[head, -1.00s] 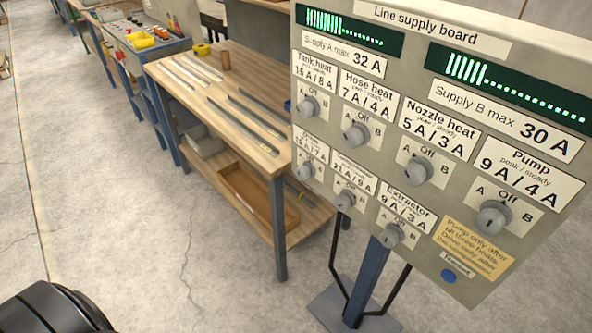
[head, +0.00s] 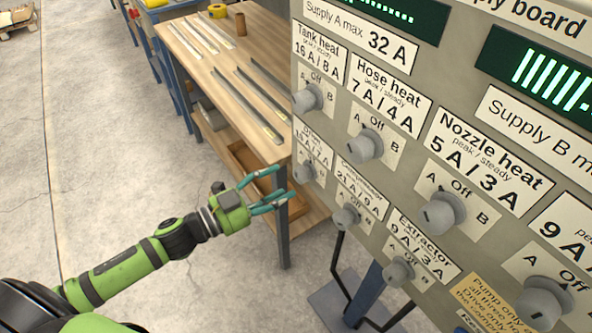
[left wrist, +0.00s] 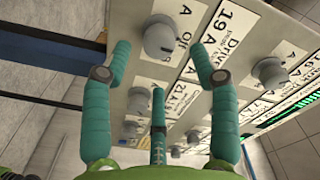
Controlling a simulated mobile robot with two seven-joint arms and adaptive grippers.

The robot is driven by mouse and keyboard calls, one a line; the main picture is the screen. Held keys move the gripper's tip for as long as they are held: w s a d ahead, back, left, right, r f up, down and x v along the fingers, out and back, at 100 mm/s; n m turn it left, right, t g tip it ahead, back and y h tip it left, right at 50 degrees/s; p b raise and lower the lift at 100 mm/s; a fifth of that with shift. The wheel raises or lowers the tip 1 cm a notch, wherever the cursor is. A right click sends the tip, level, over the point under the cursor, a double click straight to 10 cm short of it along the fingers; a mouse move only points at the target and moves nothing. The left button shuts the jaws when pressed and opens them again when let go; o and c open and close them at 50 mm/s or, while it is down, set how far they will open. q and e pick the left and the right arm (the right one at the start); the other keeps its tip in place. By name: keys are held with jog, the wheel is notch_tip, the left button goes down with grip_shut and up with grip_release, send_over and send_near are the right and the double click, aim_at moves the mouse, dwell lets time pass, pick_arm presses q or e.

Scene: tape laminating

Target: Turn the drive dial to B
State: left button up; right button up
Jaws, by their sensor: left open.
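The drive dial (head: 303,172) is a round grey knob at the lower left of the line supply board (head: 455,70). In the left wrist view the drive dial (left wrist: 160,38) shows ahead of the fingers, beside its Drive label (left wrist: 232,22); its pointer position cannot be told. My left gripper (head: 278,188) has green-teal fingers and is open and empty, just left of the dial in the head view. In the left wrist view the left gripper (left wrist: 160,50) has its fingers spread on both sides of the dial, seemingly short of touching. My right gripper is not in view.
The compressor dial (head: 346,217), extractor dial (head: 399,270) and tank heat dial (head: 308,97) sit close by. A wooden workbench (head: 215,75) with metal strips stands behind the board. Open concrete floor lies to the left.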

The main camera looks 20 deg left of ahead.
aim_at(297, 178)
pick_arm(q)
jog(key=p+x, duration=0.1)
jog(key=x, duration=0.3)
jog(key=shift+w+d+r, duration=0.1)
jog(key=shift+w+d, duration=0.1)
jog(key=shift+w, duration=0.15)
jog(key=shift+w+d+p, duration=0.3)
jog(key=shift+w+d, duration=0.1)
